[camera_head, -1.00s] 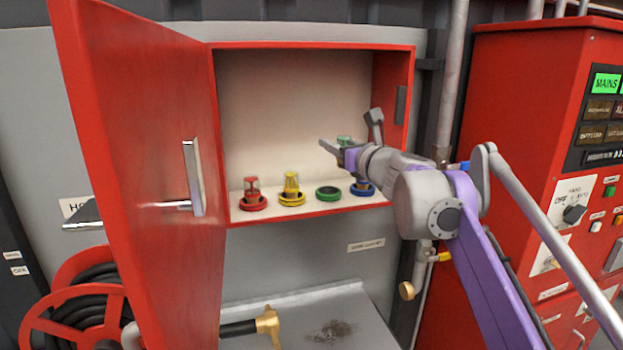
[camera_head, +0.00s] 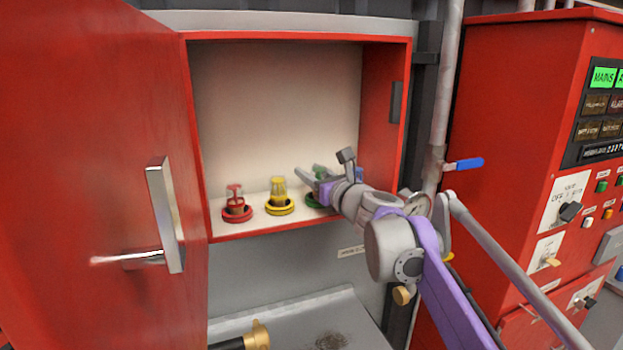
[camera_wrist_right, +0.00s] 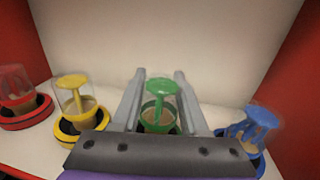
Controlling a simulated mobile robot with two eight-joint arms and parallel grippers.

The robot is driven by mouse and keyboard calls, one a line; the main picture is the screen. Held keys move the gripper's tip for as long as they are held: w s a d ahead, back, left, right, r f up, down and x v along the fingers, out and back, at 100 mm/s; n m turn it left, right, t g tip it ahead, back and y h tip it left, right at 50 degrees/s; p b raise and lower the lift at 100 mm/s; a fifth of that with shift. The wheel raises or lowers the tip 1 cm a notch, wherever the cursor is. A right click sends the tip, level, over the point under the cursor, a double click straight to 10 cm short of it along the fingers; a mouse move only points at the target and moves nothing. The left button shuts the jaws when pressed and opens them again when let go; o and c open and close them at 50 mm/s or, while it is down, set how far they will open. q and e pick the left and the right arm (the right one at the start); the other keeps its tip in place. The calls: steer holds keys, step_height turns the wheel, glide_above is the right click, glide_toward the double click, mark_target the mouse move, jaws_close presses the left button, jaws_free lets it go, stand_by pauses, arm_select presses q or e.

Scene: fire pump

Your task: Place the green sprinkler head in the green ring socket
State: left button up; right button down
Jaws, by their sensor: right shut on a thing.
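The green sprinkler head (camera_head: 320,171) is between the fingers of my right gripper (camera_head: 324,165), inside the open red cabinet. In the right wrist view the green head (camera_wrist_right: 160,88) stands upright between the two fingers (camera_wrist_right: 160,98), which are shut on it. The green ring socket (camera_head: 314,200) is on the cabinet floor, partly hidden by my gripper. In the right wrist view a green ring (camera_wrist_right: 158,104) shows around the head's lower part. I cannot tell whether the head is seated in it or just above. My left gripper is not in view.
The red (camera_head: 235,200) and yellow (camera_head: 279,190) heads stand in their matching rings to the left. The blue head (camera_wrist_right: 254,125) is close on the right. The cabinet's right wall (camera_head: 384,140) is near my arm; the red door (camera_head: 95,150) is open left.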

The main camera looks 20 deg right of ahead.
steer(key=shift+f, duration=0.45)
steer(key=shift+s, duration=0.15)
steer(key=shift+f, duration=0.1)
steer(key=shift+c, duration=2.2)
jaws_free()
